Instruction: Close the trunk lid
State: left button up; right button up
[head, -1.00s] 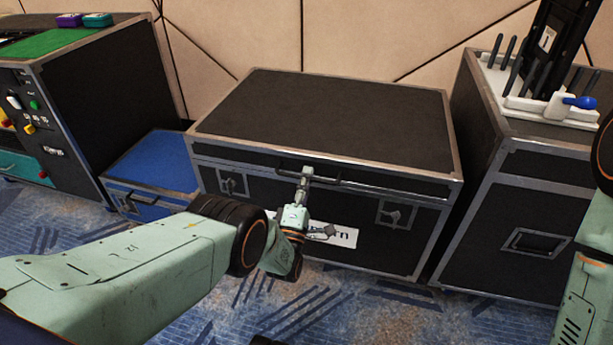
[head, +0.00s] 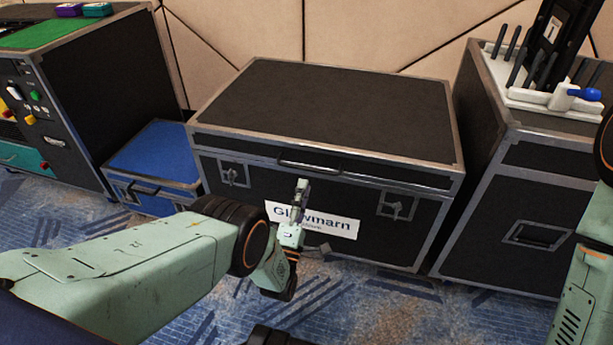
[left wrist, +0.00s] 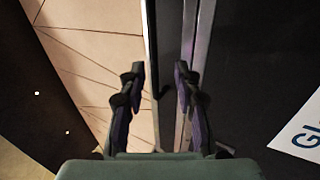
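The trunk (head: 320,150) is a large black case with metal edges in the middle of the head view. Its lid (head: 330,108) lies flat on the body, and I see no clear gap at the front seam. A handle (head: 310,166) sits on the lid's front edge. My left gripper (head: 302,184) is in front of the trunk, just below the handle and apart from it. My right gripper is not in view; part of my right arm shows at the right edge.
A blue case (head: 155,160) stands left of the trunk, beside a black cabinet (head: 100,90) with a green top. A black case (head: 520,210) at the right carries a white rack (head: 545,95). Patterned carpet lies free in front.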

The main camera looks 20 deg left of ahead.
pick_arm(q)
jog(key=v, duration=0.6)
jog(key=shift+s+f, duration=0.1)
jog(key=shift+f, duration=0.05)
